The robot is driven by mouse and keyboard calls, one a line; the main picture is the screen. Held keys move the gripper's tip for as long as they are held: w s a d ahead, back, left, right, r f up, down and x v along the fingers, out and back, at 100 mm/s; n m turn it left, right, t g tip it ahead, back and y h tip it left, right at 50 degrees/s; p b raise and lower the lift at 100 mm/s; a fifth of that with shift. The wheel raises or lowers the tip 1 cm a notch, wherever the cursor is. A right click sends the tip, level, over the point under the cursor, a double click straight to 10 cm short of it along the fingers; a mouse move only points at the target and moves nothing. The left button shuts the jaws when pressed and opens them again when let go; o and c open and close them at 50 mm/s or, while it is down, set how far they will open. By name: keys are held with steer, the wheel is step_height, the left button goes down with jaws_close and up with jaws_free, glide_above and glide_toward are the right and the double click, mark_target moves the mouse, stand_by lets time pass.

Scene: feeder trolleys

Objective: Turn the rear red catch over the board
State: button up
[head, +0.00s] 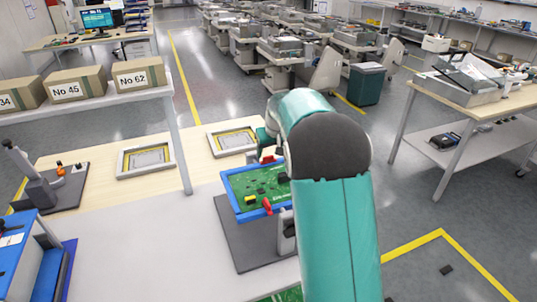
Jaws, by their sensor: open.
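A green circuit board (262,184) lies in a blue frame (227,183) on a dark grey base plate (231,232). A small red catch (267,159) is at the frame's rear edge, close under my gripper; whether it lies over the board is hard to tell. Another red catch (267,206) is at the front edge. My gripper (276,150) is open, just above the rear of the frame beside the rear catch. My teal arm hides the frame's right side and much of my gripper, so contact with the catch cannot be seen.
Two grey trays with yellow borders (120,164) (211,143) lie behind the fixture. Numbered cardboard boxes (78,82) stand on a raised shelf at left. A lever device (40,193) and a blue case (14,257) stand at left. The white table front is clear.

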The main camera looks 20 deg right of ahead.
mark_target(268, 159)
steer(key=shift+x, duration=1.35)
steer(key=c, duration=1)
